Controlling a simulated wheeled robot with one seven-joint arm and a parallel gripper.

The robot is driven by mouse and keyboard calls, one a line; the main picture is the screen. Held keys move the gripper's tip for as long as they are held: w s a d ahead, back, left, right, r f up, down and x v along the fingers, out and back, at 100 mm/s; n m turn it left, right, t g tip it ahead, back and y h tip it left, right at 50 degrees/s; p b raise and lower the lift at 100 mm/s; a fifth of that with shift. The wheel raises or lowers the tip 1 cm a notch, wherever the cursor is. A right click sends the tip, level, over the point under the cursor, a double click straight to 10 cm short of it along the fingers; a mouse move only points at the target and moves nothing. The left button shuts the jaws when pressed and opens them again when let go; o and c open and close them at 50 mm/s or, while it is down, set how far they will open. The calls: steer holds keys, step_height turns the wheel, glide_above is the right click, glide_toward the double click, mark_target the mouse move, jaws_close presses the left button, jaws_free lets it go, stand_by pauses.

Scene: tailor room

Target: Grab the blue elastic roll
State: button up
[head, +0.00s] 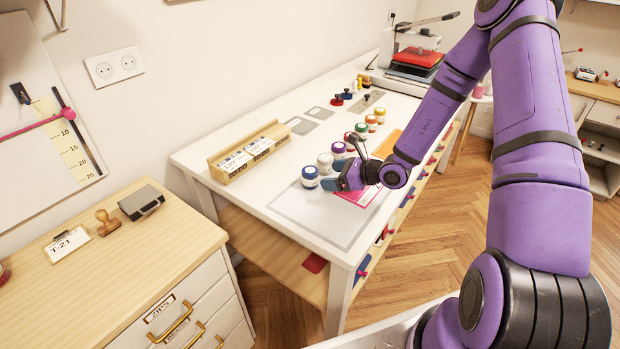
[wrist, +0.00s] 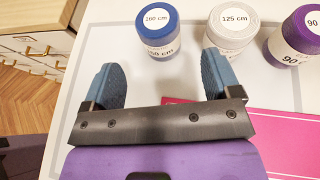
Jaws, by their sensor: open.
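The blue elastic roll (head: 310,177) stands upright on the white table, at the near end of a row of rolls. In the wrist view the blue roll (wrist: 157,36) has a blue lid marked 160 cm and stands just ahead of the gap between my fingers. My gripper (wrist: 160,72) is open, with nothing between its blue-grey pads. In the head view my gripper (head: 336,178) is low over the table, close to the right of the blue roll. I cannot tell whether a finger touches the roll.
A white roll (wrist: 232,30) marked 125 cm stands right beside the blue one, then a purple roll (wrist: 297,35). A pink sheet (wrist: 270,135) lies under the gripper's right side. A wooden rack (head: 248,152) stands at the table's back left. The grey mat (head: 325,217) in front is clear.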

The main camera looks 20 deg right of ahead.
mark_target(310, 175)
steer(key=shift+x, duration=3.95)
steer(key=shift+r, duration=0.15)
steer(key=c, duration=1)
